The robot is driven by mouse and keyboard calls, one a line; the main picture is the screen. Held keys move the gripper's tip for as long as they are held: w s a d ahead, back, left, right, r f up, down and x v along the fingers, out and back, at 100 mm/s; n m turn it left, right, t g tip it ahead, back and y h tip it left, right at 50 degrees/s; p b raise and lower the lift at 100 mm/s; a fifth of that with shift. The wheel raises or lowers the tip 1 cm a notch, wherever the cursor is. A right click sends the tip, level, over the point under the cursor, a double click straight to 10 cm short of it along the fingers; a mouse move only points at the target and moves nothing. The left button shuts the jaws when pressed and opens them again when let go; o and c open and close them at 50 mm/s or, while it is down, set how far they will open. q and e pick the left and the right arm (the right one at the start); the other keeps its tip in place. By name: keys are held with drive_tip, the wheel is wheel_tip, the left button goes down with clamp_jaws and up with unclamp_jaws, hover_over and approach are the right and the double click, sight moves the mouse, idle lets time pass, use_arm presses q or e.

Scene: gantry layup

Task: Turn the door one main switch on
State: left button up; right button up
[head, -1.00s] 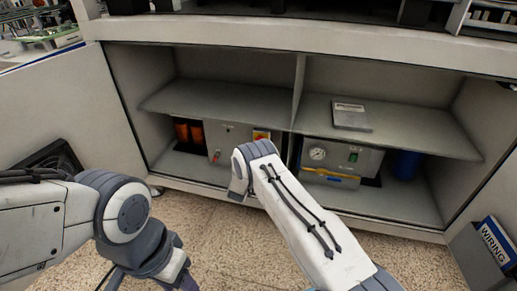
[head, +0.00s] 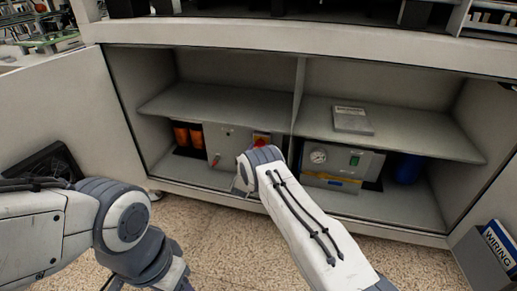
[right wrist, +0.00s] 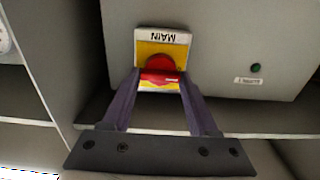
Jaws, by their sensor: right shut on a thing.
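The main switch has a yellow plate with a red rotary knob (right wrist: 160,66) and a label reading MAIN, upside down in the right wrist view. It sits on a grey control box (head: 228,140) on the lower left shelf of the open cabinet. The knob's red bar lies across the picture between the fingers of my right gripper (right wrist: 160,80), which is shut on it. In the head view my right arm covers the gripper and the lower part of the switch (head: 261,137). My left arm is at the lower left; its gripper is out of the picture.
A grey unit with a gauge (head: 341,165) and a blue cylinder (head: 407,168) stand in the lower right compartment. Orange cylinders (head: 188,135) are left of the control box. A divider (head: 298,90) stands close right of the switch. Open doors flank the cabinet.

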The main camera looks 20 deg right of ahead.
drive_tip(key=shift+m, duration=0.3)
drive_tip(key=m, duration=0.5)
drive_tip(key=m+b, duration=0.1)
drive_tip(key=m, duration=0.5)
drive_tip(key=m+b, duration=0.1)
drive_tip(key=m, duration=0.5)
drive_tip(key=shift+s+d+f, duration=0.15)
drive_tip(key=shift+f, duration=0.15)
drive_tip(key=shift+m, duration=0.3)
drive_tip(key=o, duration=1.4)
drive_tip(key=shift+r, duration=0.1)
